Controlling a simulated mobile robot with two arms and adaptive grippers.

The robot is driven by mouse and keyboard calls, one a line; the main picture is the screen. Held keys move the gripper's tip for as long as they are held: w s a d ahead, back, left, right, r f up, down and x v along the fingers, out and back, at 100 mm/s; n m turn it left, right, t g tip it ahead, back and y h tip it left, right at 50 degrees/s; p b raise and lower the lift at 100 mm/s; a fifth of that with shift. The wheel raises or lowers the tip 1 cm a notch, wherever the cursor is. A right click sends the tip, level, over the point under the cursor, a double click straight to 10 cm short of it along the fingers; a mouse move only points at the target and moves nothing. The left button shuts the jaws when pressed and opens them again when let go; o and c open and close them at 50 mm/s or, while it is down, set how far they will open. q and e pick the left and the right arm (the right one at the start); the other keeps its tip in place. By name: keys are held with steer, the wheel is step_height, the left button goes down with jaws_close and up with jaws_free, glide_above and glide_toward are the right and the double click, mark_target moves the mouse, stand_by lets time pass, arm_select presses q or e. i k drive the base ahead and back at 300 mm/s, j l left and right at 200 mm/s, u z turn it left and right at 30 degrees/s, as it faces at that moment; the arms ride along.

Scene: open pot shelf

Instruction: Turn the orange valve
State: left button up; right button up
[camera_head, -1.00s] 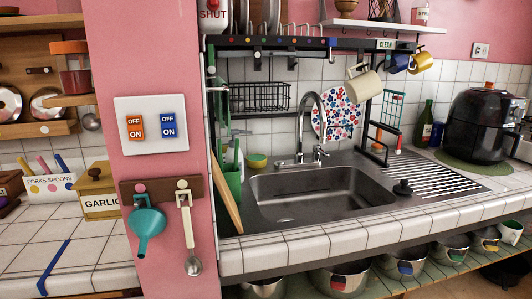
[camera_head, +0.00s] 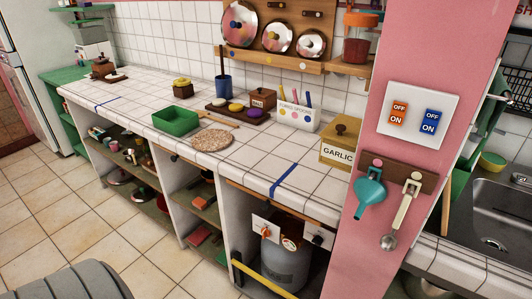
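The orange valve (camera_head: 266,231) shows as a small orange handle on a white plate under the counter, in the open bay left of the pink pillar. A grey gas cylinder (camera_head: 285,268) stands just below and behind it. A dark knob on a second white plate (camera_head: 318,238) is to its right. Neither of my grippers is in view.
A yellow bar (camera_head: 262,279) crosses the front of the bay low down. The tiled counter (camera_head: 240,165) overhangs it, and the pink pillar (camera_head: 385,240) bounds it on the right. The tiled floor (camera_head: 130,225) in front is mostly clear.

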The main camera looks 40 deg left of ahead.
mark_target(265, 232)
steer(key=u, duration=1.25)
steer(key=j, duration=0.75)
